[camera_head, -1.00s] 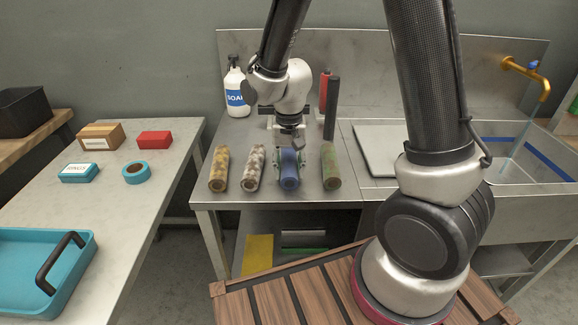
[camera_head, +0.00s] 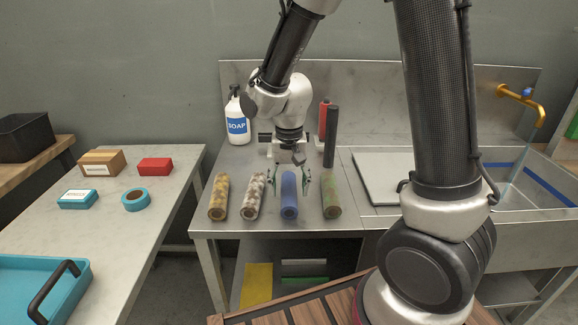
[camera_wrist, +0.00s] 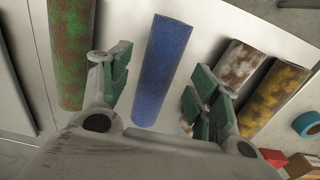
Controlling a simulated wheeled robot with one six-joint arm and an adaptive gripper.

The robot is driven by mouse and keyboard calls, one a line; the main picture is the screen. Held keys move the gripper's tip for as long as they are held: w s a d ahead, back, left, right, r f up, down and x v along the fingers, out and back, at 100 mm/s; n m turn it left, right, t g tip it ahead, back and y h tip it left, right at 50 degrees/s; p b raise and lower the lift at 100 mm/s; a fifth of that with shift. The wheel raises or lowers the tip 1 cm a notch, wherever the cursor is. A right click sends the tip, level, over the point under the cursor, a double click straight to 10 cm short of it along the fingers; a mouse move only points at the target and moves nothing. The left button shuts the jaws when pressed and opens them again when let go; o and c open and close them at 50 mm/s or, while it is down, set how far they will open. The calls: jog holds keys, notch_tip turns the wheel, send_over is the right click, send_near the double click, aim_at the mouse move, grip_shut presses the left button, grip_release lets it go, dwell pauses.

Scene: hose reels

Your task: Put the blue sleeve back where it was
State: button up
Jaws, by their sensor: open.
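The blue sleeve (camera_head: 289,196) lies on the steel counter, in a row of sleeves, its round end facing me. In the wrist view the blue sleeve (camera_wrist: 161,70) stretches between the two fingers, with a gap on both sides. My gripper (camera_head: 291,181) is open above the blue sleeve, its green-padded fingers to either side of it. In the wrist view my gripper (camera_wrist: 160,95) is spread wide and holds nothing.
A green-brown sleeve (camera_head: 331,196) lies right of the blue one. A white-brown sleeve (camera_head: 253,196) and a yellow-brown sleeve (camera_head: 219,197) lie to its left. A soap bottle (camera_head: 237,118), a red bottle (camera_head: 323,120) and a black cylinder (camera_head: 331,137) stand behind.

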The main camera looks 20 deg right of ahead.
aim_at(289, 193)
notch_tip(289, 193, up, 8)
jog(key=r, duration=0.1)
jog(key=s+d+r+n+t, duration=0.1)
jog(key=s+d+r+t, duration=0.1)
jog(key=s+d+r, duration=0.3)
jog(key=s+d+r+n+t, duration=0.2)
jog(key=s+d+r, duration=0.3)
jog(key=s+d, duration=0.5)
jog(key=shift+s+d+r+n, duration=0.25)
jog(key=shift+s+r+n, duration=0.05)
jog(key=shift+s, duration=0.65)
